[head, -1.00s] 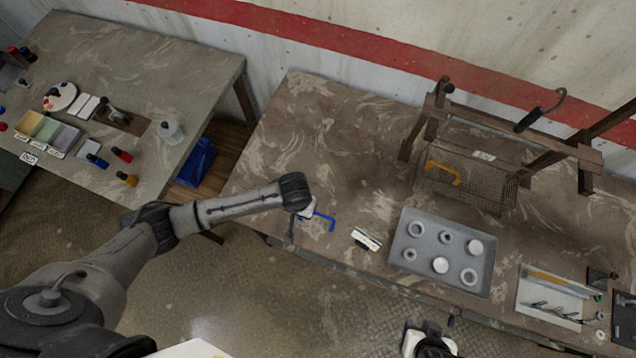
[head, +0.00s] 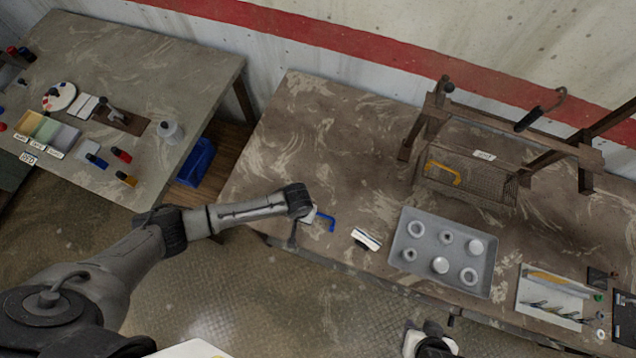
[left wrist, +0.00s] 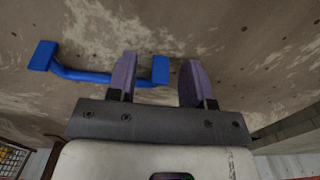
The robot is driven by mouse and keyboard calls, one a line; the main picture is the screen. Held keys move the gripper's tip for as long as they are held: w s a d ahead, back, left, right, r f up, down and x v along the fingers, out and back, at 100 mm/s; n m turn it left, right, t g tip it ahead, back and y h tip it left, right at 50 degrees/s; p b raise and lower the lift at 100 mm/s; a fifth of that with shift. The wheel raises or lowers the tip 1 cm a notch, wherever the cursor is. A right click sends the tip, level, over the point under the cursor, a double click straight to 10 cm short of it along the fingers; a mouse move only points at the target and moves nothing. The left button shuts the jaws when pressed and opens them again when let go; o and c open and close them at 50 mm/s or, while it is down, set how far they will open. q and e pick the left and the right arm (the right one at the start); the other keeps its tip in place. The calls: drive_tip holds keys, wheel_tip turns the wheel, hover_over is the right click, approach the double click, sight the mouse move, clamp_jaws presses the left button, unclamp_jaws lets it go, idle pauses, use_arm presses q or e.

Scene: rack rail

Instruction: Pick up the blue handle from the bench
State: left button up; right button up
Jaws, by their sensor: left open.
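The blue handle (head: 326,222) lies on the front left part of the brown bench (head: 310,130). In the left wrist view the blue handle (left wrist: 85,75) is a bar with a block at each end. My left gripper (left wrist: 158,80) is open, and its purple fingers point at the bench. The handle's right end shows between the fingers, and the left finger overlaps the bar. I cannot tell whether they touch. In the head view my left gripper (head: 308,216) is at the handle's left end. My right gripper (head: 428,345) is at the bottom edge, its jaws not clear.
A black and white object (head: 366,240) lies just right of the handle. Farther right is a grey tray (head: 397,262) with several round parts. The bench behind the handle is clear.

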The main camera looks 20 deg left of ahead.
use_arm(q)
clamp_jaws()
idle(0.3)
drive_tip(key=shift+r, duration=0.1)
